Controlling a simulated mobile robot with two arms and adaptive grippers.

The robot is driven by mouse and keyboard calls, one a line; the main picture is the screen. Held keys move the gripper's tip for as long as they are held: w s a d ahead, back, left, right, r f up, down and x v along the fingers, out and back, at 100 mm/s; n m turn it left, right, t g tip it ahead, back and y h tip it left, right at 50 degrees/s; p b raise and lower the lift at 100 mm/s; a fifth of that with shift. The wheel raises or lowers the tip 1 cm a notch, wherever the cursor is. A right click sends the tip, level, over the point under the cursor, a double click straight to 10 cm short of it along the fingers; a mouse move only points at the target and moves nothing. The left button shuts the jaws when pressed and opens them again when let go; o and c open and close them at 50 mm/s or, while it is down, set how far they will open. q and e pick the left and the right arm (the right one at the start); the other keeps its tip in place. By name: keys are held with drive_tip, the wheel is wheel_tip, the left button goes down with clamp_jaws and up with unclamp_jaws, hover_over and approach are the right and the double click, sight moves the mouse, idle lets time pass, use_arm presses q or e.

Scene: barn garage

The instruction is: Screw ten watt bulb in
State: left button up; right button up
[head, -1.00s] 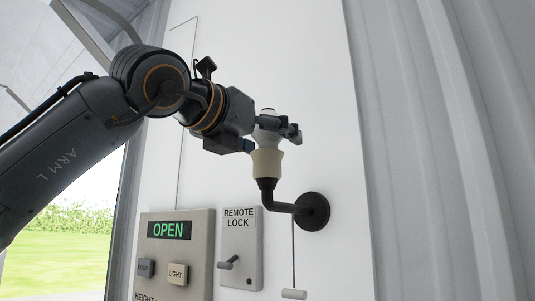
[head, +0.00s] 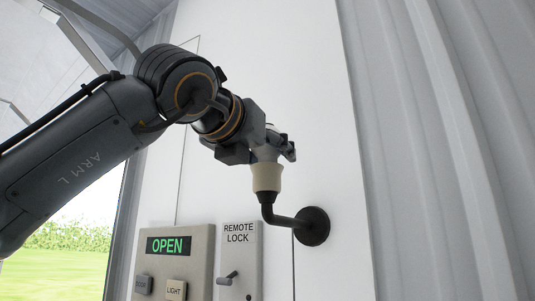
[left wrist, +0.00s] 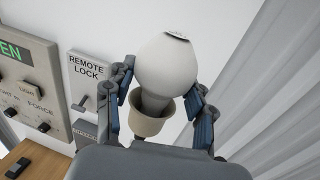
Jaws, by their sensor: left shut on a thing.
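The white bulb (left wrist: 168,72) stands base-down in the mouth of the cream socket (left wrist: 150,122) in the left wrist view. In the head view the socket (head: 267,178) sits on a black bent wall arm (head: 281,218). My left gripper (head: 280,148) is shut on the bulb from the left, just above the socket; in the left wrist view its two fingers (left wrist: 162,100) lie on either side of the bulb. In the head view most of the bulb is hidden behind the gripper. How deep the bulb's base sits in the socket is hidden. My right gripper is not in view.
A control panel (head: 200,245) with an OPEN display and a remote lock box (head: 252,262) with a lever are on the white wall below. A wooden surface (left wrist: 38,163) with a dark object shows at lower left in the left wrist view. Corrugated metal (head: 430,150) lies right.

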use_arm(q)
drive_tip(key=m+g+h+p, duration=0.2)
drive_tip(key=h, duration=0.1)
drive_tip(key=shift+w+a+m, duration=0.1)
drive_tip(key=shift+m, duration=0.2)
drive_tip(key=shift+m+g+h+p, duration=1.4)
drive_tip(key=shift+g+h+p, duration=0.2)
drive_tip(key=shift+g+h, duration=0.15)
drive_tip(key=shift+m+g+h+p, duration=0.25)
drive_tip(key=shift+m+h+p, duration=0.05)
drive_tip(key=shift+h, duration=0.05)
drive_tip(key=shift+f, duration=0.1)
drive_tip(key=shift+m+g+h+p, duration=0.7)
drive_tip(key=shift+g+p, duration=0.4)
drive_tip(key=shift+p, duration=0.45)
drive_tip(key=shift+m+g+h+p, duration=0.8)
drive_tip(key=shift+m+g+p, duration=1.3)
drive_tip(key=shift+g+p, duration=1.4)
drive_tip(key=shift+p, duration=0.75)
